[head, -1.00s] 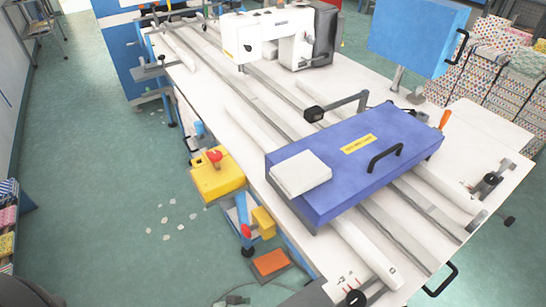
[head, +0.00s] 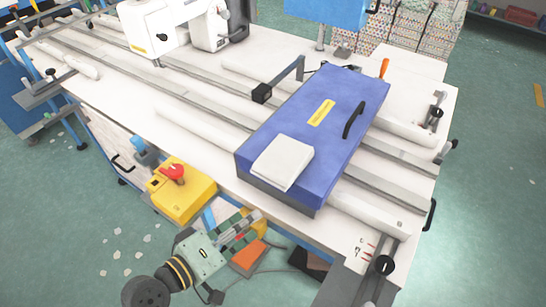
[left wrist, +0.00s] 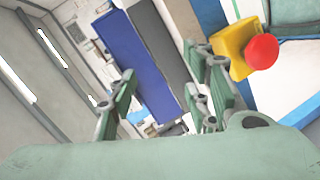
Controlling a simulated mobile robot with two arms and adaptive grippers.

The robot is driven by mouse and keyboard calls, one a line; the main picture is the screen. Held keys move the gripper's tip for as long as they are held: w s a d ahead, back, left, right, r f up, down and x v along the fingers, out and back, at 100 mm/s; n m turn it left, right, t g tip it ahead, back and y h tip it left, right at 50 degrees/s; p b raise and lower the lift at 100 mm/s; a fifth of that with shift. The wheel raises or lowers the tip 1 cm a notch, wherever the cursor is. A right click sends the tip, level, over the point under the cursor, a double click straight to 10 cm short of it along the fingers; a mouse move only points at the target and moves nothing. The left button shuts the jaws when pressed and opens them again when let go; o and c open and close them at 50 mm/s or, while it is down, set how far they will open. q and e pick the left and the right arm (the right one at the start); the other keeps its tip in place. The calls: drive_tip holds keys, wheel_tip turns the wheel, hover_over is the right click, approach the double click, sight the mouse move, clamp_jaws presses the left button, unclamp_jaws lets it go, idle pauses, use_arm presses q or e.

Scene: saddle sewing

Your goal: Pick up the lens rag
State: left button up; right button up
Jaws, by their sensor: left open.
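The lens rag appears to be the folded white cloth (head: 282,161) lying flat on the near left end of the blue box (head: 335,115) on the white table. My left gripper (head: 250,222) is open and empty at the table's near edge. It is in front of and below the rag, apart from it. In the left wrist view, its green fingers (left wrist: 165,92) are spread, with the blue box (left wrist: 140,62) beyond them. I cannot make out the rag in that view. My right gripper is not in view.
A yellow box with a red button (head: 183,190) hangs at the near edge, left of my left gripper; it also shows in the left wrist view (left wrist: 240,45). A white sewing machine (head: 175,25) stands behind. A black bracket (head: 278,82) stands close to the blue box.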

sight(266, 178)
use_arm(q)
wheel_tip(266, 178, up, 7)
drive_tip(key=w+n+t+h, duration=0.1)
drive_tip(key=w+n+t, duration=0.2)
drive_tip(key=n, duration=0.2)
drive_tip(key=p+x, duration=0.2)
drive_tip(key=x, duration=0.4)
drive_tip(key=shift+s+d+f+p, duration=0.15)
drive_tip(key=shift+s+p, duration=0.05)
drive_tip(key=shift+p, duration=0.2)
drive_tip(key=shift+w+d+f, duration=0.2)
drive_tip(key=shift+w+d, duration=0.2)
drive_tip(key=shift+d, duration=0.05)
drive_tip(key=shift+c, duration=0.6)
clamp_jaws()
